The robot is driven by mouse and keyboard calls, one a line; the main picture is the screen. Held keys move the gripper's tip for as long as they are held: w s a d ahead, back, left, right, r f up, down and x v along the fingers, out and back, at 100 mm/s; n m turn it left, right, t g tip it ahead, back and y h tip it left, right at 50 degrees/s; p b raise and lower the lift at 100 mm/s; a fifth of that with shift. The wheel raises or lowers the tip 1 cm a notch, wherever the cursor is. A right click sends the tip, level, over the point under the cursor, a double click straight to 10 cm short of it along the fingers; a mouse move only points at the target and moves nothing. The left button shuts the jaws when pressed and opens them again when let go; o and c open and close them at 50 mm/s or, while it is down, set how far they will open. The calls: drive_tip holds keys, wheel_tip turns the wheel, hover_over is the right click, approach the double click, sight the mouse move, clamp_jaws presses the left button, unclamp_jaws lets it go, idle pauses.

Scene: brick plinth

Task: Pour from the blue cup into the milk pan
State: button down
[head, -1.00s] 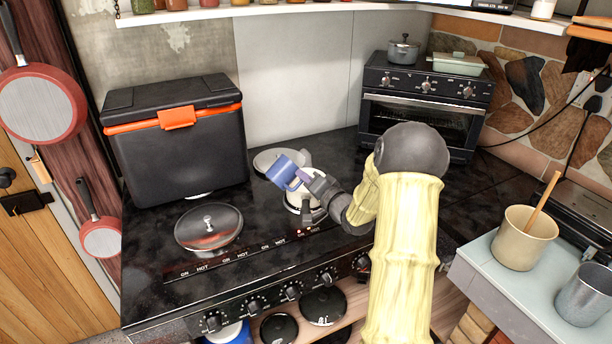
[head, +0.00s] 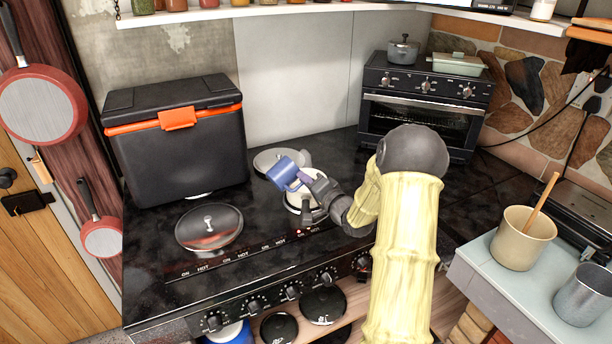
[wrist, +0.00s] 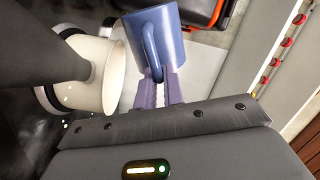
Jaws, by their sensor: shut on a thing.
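The blue cup (head: 282,173) is held tilted above the stove top, up and left of the milk pan's opening in the head view. My gripper (head: 303,183) is shut on its handle. In the wrist view the cup (wrist: 172,32) is in front of my gripper (wrist: 161,84), and its inside is not visible. The cream milk pan (head: 307,204) stands on the stove beneath my gripper, partly hidden by it. In the wrist view the pan (wrist: 88,88) is to the left of the cup. I cannot tell whether anything is flowing.
A grey pan (head: 266,160) sits behind the milk pan. A lidded pan (head: 209,228) is at front left on the stove. A black box with an orange latch (head: 176,145) stands at the left, and a small oven (head: 424,108) at the back right.

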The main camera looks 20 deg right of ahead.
drive_tip(key=shift+d+r+m+p, duration=0.2)
drive_tip(key=shift+d+m+p, duration=0.05)
drive_tip(key=shift+m+p, duration=0.45)
drive_tip(key=shift+w+d+r+m+p, duration=0.1)
drive_tip(key=shift+w+d+m+p, duration=0.05)
drive_tip(key=shift+d+m+p, duration=0.35)
drive_tip(key=shift+w+d+r+m+p, duration=0.1)
drive_tip(key=shift+w+d+m+p, duration=0.05)
drive_tip(key=shift+d+m+p, duration=0.35)
idle(0.4)
drive_tip(key=shift+w+d+r+m+p, duration=0.1)
drive_tip(key=shift+d+m+p, duration=0.2)
drive_tip(key=shift+m+p, duration=0.75)
drive_tip(key=shift+d+r+m+p, duration=0.1)
drive_tip(key=shift+d+m+p, duration=0.2)
drive_tip(key=shift+m+p, duration=0.7)
idle(0.4)
drive_tip(key=shift+w+d+f+m+p, duration=0.1)
drive_tip(key=shift+d+m+p, duration=0.25)
drive_tip(key=shift+m+p, duration=0.6)
drive_tip(key=shift+w+d+m+p, duration=0.1)
drive_tip(key=shift+d+m+p, duration=0.3)
drive_tip(key=shift+p, duration=0.8)
idle(0.6)
drive_tip(key=shift+s, duration=0.15)
drive_tip(key=shift+w+a+m, duration=0.15)
drive_tip(key=shift+w+m, duration=0.05)
drive_tip(key=shift+m, duration=0.2)
drive_tip(key=shift+p, duration=0.35)
